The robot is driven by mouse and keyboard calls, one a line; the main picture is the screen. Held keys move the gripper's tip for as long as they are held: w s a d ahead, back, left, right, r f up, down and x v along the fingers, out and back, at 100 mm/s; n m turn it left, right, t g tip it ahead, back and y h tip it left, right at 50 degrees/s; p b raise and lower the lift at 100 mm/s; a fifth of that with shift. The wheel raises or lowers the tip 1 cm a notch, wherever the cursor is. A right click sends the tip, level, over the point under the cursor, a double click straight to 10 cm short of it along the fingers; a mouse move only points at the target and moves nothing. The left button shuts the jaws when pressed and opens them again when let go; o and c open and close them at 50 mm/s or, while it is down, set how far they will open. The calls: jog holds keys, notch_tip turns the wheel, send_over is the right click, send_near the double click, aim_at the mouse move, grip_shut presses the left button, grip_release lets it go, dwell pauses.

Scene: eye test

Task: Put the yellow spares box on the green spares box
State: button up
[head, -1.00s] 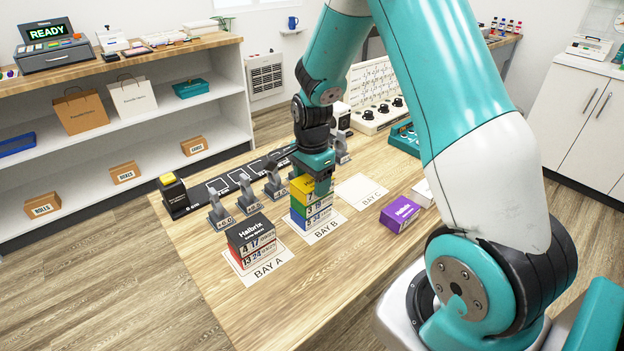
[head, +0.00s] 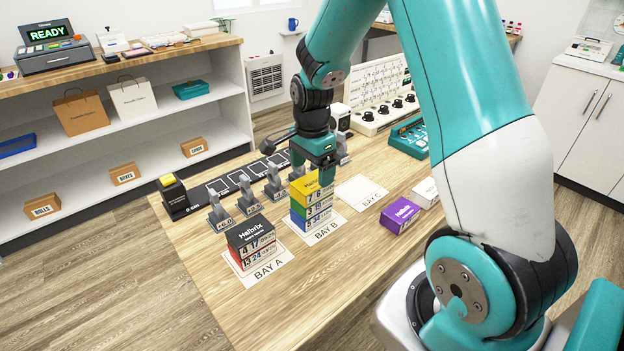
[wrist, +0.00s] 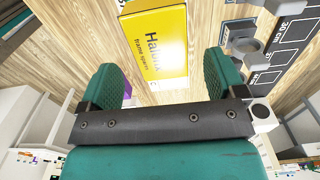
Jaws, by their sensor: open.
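The yellow spares box (head: 306,190) sits on top of the green spares box (head: 318,207), which rests on a blue box (head: 317,221) on the BAY B mat (head: 331,231). The three look roughly lined up, level and touching. My gripper (head: 325,180) is open and empty, just behind and above the stack, apart from the yellow box. In the wrist view the yellow box (wrist: 157,45) shows its labelled top beyond and between my spread green fingers (wrist: 161,75). The green and blue boxes are mostly hidden there.
A dark box (head: 249,234) stands on a red box (head: 254,257) at BAY A. The BAY C mat (head: 361,191) is empty. A purple box (head: 401,214) and a white box (head: 425,192) lie to the right. Grey stands (head: 247,195) line the left side near the stack.

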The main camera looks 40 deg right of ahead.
aim_at(312, 181)
notch_tip(312, 181, up, 8)
jog(key=s+a+r+n+y, duration=0.1)
jog(key=s+a+r+n, duration=0.25)
jog(key=a+n, duration=0.3)
jog(key=s+a+r+n+y, duration=0.1)
jog(key=s+a+r+n, duration=0.1)
jog(key=s+a+n, duration=0.4)
jog(key=s+a+r+n+y, duration=0.2)
jog(key=s+a+n, duration=0.8)
jog(key=s+n, duration=0.2)
jog(key=shift+s, duration=0.4)
jog(key=shift+r, duration=0.1)
jog(key=shift+r+p, duration=0.8)
jog(key=shift+p, duration=0.05)
